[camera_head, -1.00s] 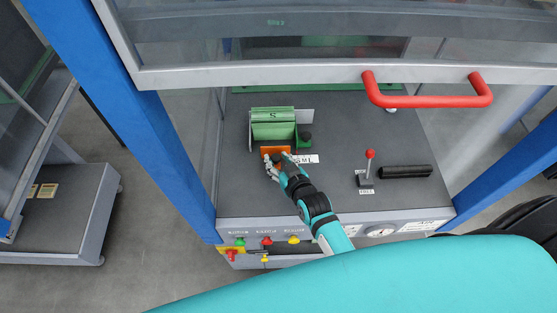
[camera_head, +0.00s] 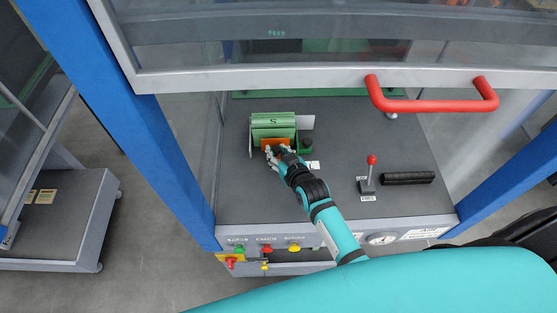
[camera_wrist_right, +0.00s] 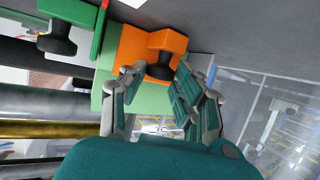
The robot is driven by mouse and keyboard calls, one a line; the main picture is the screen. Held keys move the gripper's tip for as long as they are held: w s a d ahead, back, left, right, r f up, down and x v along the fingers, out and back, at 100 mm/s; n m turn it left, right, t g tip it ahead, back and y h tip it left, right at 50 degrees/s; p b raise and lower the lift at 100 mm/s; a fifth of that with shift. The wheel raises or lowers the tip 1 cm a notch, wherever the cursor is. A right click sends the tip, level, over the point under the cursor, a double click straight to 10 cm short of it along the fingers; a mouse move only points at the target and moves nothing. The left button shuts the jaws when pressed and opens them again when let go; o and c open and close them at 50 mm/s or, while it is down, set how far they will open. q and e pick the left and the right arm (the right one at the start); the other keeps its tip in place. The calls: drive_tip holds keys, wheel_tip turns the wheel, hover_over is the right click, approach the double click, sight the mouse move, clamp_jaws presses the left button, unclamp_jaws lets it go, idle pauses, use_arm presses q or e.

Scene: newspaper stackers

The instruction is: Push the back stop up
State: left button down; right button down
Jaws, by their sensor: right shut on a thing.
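The orange back stop (camera_head: 268,142) stands upright at the front of the green stack (camera_head: 273,124) on the grey deck. In the right wrist view it is an orange plate (camera_wrist_right: 131,47) with an orange block and a dark knob (camera_wrist_right: 159,68). My right gripper (camera_head: 279,152) is at the front of the back stop. In the wrist view its fingers (camera_wrist_right: 158,80) sit on both sides of the knob, shut on the back stop. The fingers hide part of the plate in the head view. My left gripper is not in view.
A dark green knob (camera_head: 306,146) stands right of the stack. A red-tipped lever (camera_head: 370,170) and a black bar (camera_head: 408,178) are farther right. A raised glass guard with a red handle (camera_head: 432,103) hangs above. The deck's left front is clear.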

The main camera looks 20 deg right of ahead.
drive_tip(key=shift+s, duration=0.15)
drive_tip(key=c, duration=1)
unclamp_jaws()
drive_tip(key=v, duration=1.2)
drive_tip(key=shift+r, duration=0.1)
